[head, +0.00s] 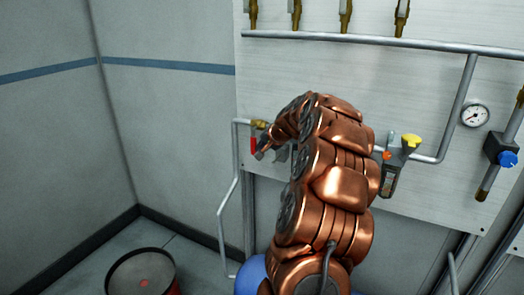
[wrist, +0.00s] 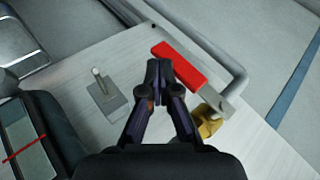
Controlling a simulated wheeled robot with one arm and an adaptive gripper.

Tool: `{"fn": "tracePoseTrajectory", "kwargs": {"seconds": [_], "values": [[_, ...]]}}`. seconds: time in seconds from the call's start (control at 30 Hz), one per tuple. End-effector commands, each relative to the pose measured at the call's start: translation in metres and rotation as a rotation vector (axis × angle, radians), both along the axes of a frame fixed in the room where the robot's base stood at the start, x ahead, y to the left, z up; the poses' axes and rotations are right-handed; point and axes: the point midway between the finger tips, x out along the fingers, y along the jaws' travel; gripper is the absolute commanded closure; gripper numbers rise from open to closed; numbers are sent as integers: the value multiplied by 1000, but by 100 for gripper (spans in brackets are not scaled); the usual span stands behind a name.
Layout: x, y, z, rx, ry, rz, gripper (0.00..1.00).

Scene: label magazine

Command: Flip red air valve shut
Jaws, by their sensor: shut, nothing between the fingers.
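The red valve handle (head: 253,144) hangs down from a brass valve body (head: 259,123) at the left end of the wall panel. In the wrist view the red handle (wrist: 180,67) slants from upper left to the brass body (wrist: 208,122) at lower right, on a grey metal lever. My gripper (head: 261,154) is just right of the handle in the head view. In the wrist view its closed, empty fingertips (wrist: 158,68) are beside the handle's upper-left part. I cannot tell whether they touch it.
A grey pipe (head: 235,165) bends down left of the valve. A small toggle switch (wrist: 108,91) is on the panel. A yellow-knobbed regulator (head: 410,141), a gauge (head: 475,114) and a blue-handled valve (head: 507,159) are farther right. A drum (head: 117,265) stands on the floor.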

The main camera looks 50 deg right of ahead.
Motion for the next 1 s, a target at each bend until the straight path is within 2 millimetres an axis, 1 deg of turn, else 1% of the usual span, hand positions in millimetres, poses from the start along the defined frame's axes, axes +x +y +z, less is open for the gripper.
{"fn": "tracePoseTrajectory", "kwargs": {"seconds": [0.37,0.77,1.0], "values": [[0,0,2,-1,1,-1,100],[0,-1,17,-2,-1,-2,100],[-5,-2,16,-2,-1,-1,100]]}}
